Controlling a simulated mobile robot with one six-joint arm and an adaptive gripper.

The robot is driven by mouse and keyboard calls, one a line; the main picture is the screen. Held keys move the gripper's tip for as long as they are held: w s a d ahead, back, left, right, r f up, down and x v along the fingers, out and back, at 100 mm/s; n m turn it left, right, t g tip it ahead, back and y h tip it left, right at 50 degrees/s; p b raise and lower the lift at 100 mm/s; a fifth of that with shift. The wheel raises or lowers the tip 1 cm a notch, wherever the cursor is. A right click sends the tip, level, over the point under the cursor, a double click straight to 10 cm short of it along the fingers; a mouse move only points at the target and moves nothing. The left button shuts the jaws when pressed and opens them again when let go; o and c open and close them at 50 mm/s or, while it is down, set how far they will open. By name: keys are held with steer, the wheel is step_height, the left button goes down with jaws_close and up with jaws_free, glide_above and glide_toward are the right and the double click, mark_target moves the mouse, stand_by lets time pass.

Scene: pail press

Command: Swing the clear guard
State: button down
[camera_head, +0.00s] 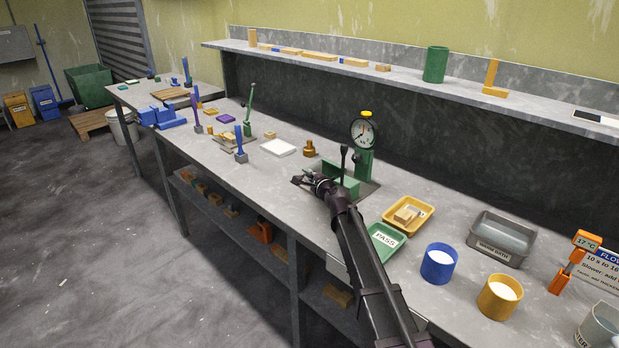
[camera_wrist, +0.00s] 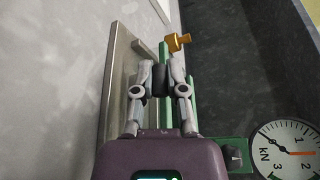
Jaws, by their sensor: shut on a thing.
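The green press (camera_head: 364,165) stands on a grey base plate (camera_head: 368,190) mid-bench, with a round dial gauge (camera_head: 364,132) on top and a black-knobbed lever (camera_head: 344,153). A low green frame (camera_head: 342,177) sits at its front; the gauge also shows in the wrist view (camera_wrist: 288,150). I cannot make out the clear guard's panel. My gripper (camera_head: 298,181) is at the front left of the press. In the wrist view my gripper (camera_wrist: 163,72) is shut on a small dark handle (camera_wrist: 160,82) beside a green bar (camera_wrist: 165,55). I cannot tell what the handle is fixed to.
A brass weight-like piece (camera_head: 309,149) and a white tile (camera_head: 278,147) lie left of the press. A yellow tray (camera_head: 425,209), a green PASS tray (camera_head: 374,247) and blue (camera_head: 438,264) and yellow pails (camera_head: 499,297) stand to the right.

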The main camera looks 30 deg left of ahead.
steer(key=shift+s, duration=0.15)
steer(key=c, duration=0.7)
jaws_free()
steer(key=shift+f, duration=0.1)
steer(key=shift+o, duration=0.2)
